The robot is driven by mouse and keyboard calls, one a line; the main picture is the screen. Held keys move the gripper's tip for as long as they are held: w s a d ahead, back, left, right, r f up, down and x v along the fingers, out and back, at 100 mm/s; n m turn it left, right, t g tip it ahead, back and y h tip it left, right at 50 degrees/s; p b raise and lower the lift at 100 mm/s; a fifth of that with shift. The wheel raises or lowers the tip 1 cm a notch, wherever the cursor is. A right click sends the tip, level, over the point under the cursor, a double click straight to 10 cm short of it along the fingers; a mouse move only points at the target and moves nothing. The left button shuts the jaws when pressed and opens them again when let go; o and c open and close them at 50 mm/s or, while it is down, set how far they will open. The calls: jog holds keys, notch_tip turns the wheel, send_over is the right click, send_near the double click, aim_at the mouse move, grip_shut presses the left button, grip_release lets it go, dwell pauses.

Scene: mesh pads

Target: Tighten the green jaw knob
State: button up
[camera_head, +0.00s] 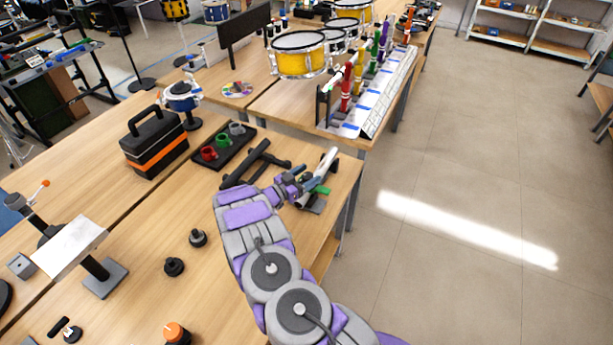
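A small green part (321,190), which looks like the jaw knob, shows on a grey clamp-like fixture near the table's right edge. A pale tube (329,161) slants up beside it. My purple and grey arm reaches in from the bottom, and my gripper (302,189) is at the fixture, just left of the green part. The fingers overlap the fixture and are too small to separate from it. I cannot tell whether they touch the knob or are open or shut. Another green bit (297,170) shows just above the gripper.
A black frame (258,163) lies left of the fixture. Behind it are a black tray (224,158) with red, green and grey pieces and a black and orange toolbox (154,141). Dark knobs (174,267) stand on the front table. Open floor lies beyond the table's right edge.

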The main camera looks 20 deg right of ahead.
jog(key=p+v, duration=0.1)
jog(key=v, duration=1.6)
jog(key=shift+a+f, duration=0.15)
jog(key=shift+a, duration=0.15)
